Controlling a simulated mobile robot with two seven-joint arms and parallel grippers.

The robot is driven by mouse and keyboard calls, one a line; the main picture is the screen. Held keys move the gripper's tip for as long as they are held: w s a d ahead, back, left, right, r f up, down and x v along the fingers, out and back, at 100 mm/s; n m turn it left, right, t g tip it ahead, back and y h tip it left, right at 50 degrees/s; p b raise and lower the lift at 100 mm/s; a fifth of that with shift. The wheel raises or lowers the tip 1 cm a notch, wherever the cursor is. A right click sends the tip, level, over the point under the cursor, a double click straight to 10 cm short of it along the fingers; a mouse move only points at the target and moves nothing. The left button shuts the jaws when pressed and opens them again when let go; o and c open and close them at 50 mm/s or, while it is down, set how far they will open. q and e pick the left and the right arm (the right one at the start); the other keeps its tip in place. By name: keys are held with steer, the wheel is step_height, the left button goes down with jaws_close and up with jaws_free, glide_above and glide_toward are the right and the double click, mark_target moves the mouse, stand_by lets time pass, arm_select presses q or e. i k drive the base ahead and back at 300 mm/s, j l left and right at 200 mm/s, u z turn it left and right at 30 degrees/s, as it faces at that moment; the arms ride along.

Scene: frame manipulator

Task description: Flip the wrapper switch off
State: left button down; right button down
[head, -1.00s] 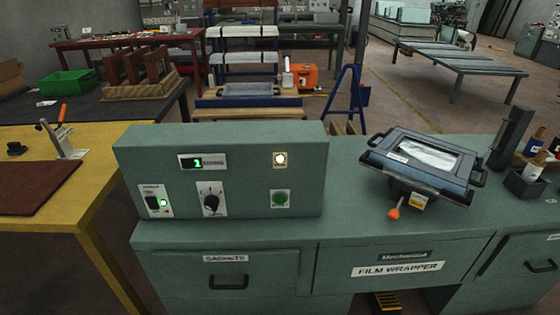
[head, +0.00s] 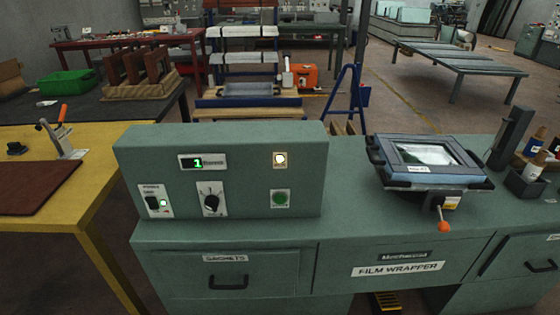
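The green film wrapper bench (head: 400,268) stands in front of me. Its control box (head: 245,155) is on the left of the top. The display (head: 202,162) shows a green 1. A white lamp (head: 280,159) is lit at the upper right of the box. A black knob (head: 211,201) and a green button (head: 280,198) are on the lower row. Neither of my grippers is in view.
A framed wrapper head (head: 425,163) with an orange-tipped lever (head: 443,226) sits on the bench's right. A black post (head: 511,138) and bottles (head: 535,141) stand farther right. A yellow table (head: 75,215) adjoins at left. The space before the control box is clear.

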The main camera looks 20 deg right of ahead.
mark_target(153, 204)
steer(key=z, duration=1.05)
steer(key=u, duration=1.4)
steer(key=i+l+z, duration=0.2)
steer(key=i+l, duration=0.2)
steer(key=i, duration=0.15)
